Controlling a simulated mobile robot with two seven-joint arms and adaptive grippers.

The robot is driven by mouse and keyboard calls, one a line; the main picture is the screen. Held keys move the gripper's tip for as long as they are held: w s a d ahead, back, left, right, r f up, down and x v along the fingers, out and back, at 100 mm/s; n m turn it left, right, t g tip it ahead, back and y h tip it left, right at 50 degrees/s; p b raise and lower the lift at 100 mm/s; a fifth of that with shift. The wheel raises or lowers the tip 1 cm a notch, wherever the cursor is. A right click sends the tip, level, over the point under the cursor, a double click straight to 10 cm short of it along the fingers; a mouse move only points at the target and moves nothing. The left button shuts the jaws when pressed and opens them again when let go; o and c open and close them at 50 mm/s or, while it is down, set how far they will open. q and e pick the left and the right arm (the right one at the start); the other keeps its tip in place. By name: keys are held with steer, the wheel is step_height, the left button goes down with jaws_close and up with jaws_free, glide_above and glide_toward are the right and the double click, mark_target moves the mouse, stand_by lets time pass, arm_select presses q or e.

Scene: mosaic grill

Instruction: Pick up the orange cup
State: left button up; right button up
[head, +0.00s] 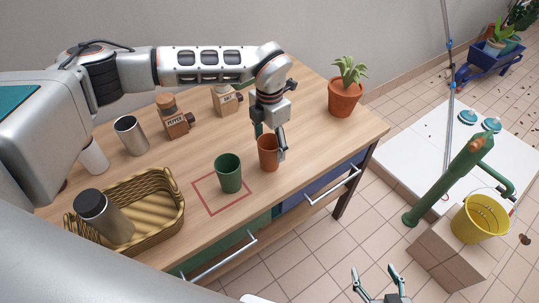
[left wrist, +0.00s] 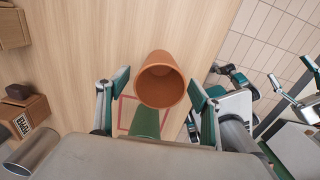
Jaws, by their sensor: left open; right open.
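The orange cup (head: 267,155) stands upright on the wooden table, just right of the green cup (head: 229,174). My left gripper (head: 270,140) is at the orange cup from above, with one finger visible along the cup's right side. In the left wrist view, the orange cup (left wrist: 161,82) lies ahead between the two open fingers (left wrist: 160,88), with its open mouth facing the camera. I cannot tell whether the fingers touch it. My right gripper (head: 380,276) is open and empty at the bottom edge of the head view, away from the table.
The green cup stands within a red square outline (head: 205,198). A wicker basket (head: 160,215) holds a dark-lidded container. Pepper (head: 173,118) and salt (head: 226,100) boxes and a metal cup (head: 130,136) stand behind. A potted plant (head: 343,97) is at the far right corner.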

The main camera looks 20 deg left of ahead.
arm_select(q)
steer(key=c, duration=1.4)
steer(key=shift+c, duration=0.2)
steer(key=shift+r, duration=0.15)
